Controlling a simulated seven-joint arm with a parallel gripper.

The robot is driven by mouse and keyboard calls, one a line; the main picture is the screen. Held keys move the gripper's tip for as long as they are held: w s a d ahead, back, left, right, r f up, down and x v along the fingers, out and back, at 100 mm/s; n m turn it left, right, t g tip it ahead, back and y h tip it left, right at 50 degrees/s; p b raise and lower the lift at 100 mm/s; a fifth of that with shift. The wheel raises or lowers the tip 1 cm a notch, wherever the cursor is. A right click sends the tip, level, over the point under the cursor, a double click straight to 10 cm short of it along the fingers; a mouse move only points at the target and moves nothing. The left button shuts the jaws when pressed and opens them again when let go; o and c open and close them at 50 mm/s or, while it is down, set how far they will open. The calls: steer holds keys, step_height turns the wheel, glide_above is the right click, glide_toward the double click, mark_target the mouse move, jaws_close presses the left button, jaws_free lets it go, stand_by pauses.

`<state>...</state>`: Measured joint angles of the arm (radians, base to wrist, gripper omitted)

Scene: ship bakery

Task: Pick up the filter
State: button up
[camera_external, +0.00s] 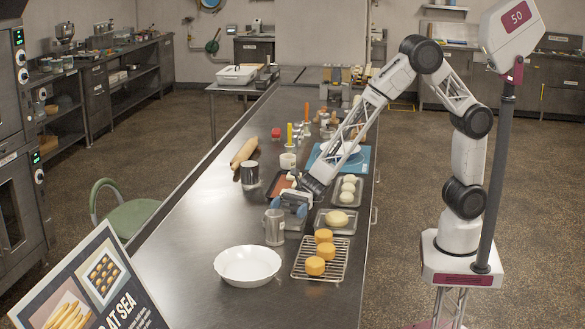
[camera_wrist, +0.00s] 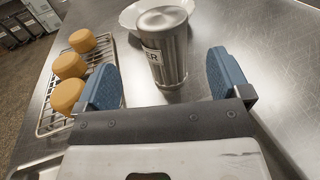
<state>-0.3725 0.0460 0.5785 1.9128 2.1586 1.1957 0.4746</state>
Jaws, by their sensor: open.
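A grey metal cylinder (camera_wrist: 166,50) with a domed top stands upright in the wrist view. Its white label shows only the letters "ER", so I cannot tell for sure that it is the filter. It also stands on the steel counter in the external view (camera_external: 275,228). My gripper (camera_wrist: 164,80) is open, its two blue fingers on either side of the cylinder's lower part in the picture, with gaps on both sides. In the external view my gripper (camera_external: 289,203) is low over the counter, just behind the cylinder. A similar labelled metal cylinder (camera_external: 249,174) stands further back.
A white fluted dish (camera_external: 247,266) is close in front of the cylinder. Trays with dough (camera_external: 336,219) lie beside my gripper. The counter's left side is clear.

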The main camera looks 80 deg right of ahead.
mark_target(269, 223)
steer(key=shift+w+a+f, duration=0.15)
steer(key=shift+w+f, duration=0.05)
steer(key=shift+f, duration=0.05)
steer(key=shift+x, duration=1.25)
steer(key=shift+x, duration=2.65)
steer(key=shift+c, duration=0.4)
